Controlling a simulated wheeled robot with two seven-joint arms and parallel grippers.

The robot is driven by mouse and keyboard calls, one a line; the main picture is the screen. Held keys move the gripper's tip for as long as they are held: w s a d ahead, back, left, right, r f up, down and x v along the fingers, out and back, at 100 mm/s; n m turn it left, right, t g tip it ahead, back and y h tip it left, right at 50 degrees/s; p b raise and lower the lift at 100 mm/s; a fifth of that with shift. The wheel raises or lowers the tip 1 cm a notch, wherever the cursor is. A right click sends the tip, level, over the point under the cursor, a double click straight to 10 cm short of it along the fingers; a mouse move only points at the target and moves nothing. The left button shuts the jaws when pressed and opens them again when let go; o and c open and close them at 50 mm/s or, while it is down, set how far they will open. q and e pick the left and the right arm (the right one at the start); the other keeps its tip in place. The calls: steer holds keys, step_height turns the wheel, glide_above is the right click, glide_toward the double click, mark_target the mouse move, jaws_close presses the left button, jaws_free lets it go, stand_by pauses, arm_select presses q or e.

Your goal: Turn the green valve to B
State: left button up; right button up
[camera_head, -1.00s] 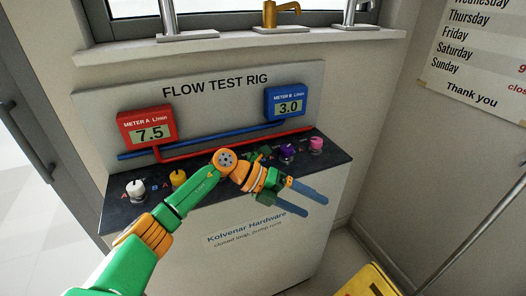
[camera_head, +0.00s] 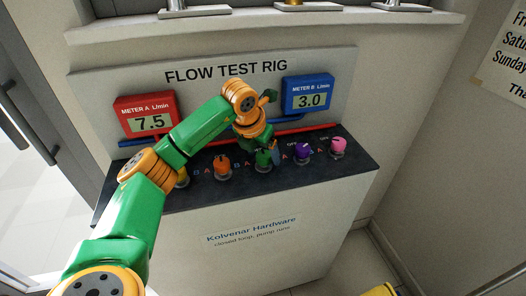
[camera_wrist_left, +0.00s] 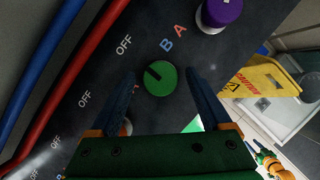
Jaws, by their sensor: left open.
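The green valve (camera_head: 263,160) stands on the dark top of the flow test rig, between the orange and purple valves. In the left wrist view the green valve (camera_wrist_left: 165,84) is a round knob with a dark mark pointing up-left, roughly toward an OFF label. My left gripper (camera_wrist_left: 160,75) is open. Its blue fingers stand on either side of the green valve, with gaps visible on both sides. In the head view my left gripper (camera_head: 264,146) is over the green valve and partly hides it.
An orange valve (camera_head: 221,164), a purple valve (camera_head: 303,151) and a pink valve (camera_head: 338,145) are in the same row. Blue and red pipes run behind the row. Meter A (camera_head: 147,117) reads 7.5 and meter B (camera_head: 308,94) reads 3.0.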

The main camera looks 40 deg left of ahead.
arm_select(q)
jaws_close()
steer(key=shift+r, duration=0.1)
steer(key=shift+m, duration=0.3)
steer(key=m+h+p, duration=0.1)
steer(key=m, duration=0.1)
steer(key=shift+a+r+m+p, duration=0.1)
steer(key=shift+r+m+p, duration=0.05)
steer(key=shift+m+p, duration=0.25)
steer(key=m+h+p, duration=0.1)
steer(key=m+p, duration=0.1)
steer(key=m, duration=0.1)
steer(key=shift+h, duration=0.4)
steer(key=m+g+p, duration=0.1)
steer(key=m, duration=0.1)
steer(key=shift+w+a+m+h, duration=0.1)
steer(key=shift+m+h, duration=0.2)
steer(key=shift+m, duration=0.1)
steer(key=shift+m+g+h, duration=0.4)
steer(key=shift+m, duration=0.9)
jaws_free()
steer(key=shift+f, duration=0.2)
